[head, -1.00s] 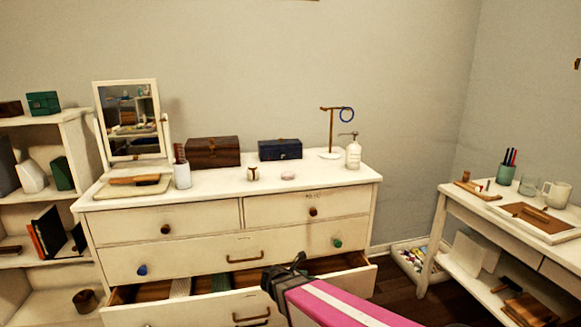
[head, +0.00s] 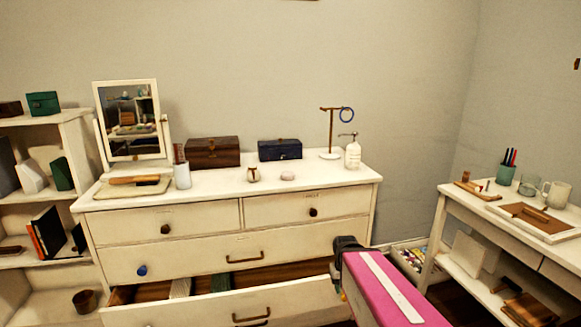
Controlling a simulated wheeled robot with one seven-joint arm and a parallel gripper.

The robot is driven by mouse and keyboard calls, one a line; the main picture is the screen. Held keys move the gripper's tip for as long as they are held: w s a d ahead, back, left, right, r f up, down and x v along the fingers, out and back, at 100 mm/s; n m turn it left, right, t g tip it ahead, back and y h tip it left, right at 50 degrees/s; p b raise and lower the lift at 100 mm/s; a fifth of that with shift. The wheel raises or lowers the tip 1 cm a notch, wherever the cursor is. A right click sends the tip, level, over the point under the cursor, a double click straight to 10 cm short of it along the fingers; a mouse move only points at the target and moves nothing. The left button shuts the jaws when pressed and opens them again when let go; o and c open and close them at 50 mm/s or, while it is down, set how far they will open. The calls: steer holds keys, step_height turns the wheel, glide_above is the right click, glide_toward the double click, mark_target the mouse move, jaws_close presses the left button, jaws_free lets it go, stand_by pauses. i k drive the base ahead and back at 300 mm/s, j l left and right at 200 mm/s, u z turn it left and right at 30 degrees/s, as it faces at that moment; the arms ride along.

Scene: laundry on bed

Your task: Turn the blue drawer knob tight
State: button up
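The blue drawer knob (head: 142,270) is on the left side of the wide middle drawer (head: 200,262) of a white dresser. It looks seated against the drawer front; whether it is loose cannot be told. My gripper (head: 346,244) is at the right end of the same drawer, far to the right of the blue knob. It covers the spot where a green knob showed earlier. Its fingers are small and seen from behind, so their opening and any contact with the green knob are hidden.
The drawer below (head: 215,305) is pulled open and juts out under the blue knob. Brown knobs (head: 313,212) sit on the upper drawers. The dresser top holds a mirror (head: 128,118), boxes and a pump bottle (head: 353,154). A side table (head: 450,200) stands at right.

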mark_target(142, 271)
steer(key=i+j+u, duration=0.1)
steer(key=u, duration=0.85)
steer(key=k+u, duration=0.1)
steer(key=u, duration=0.8)
steer(key=i+l+u, duration=0.3)
steer(key=u, duration=0.2)
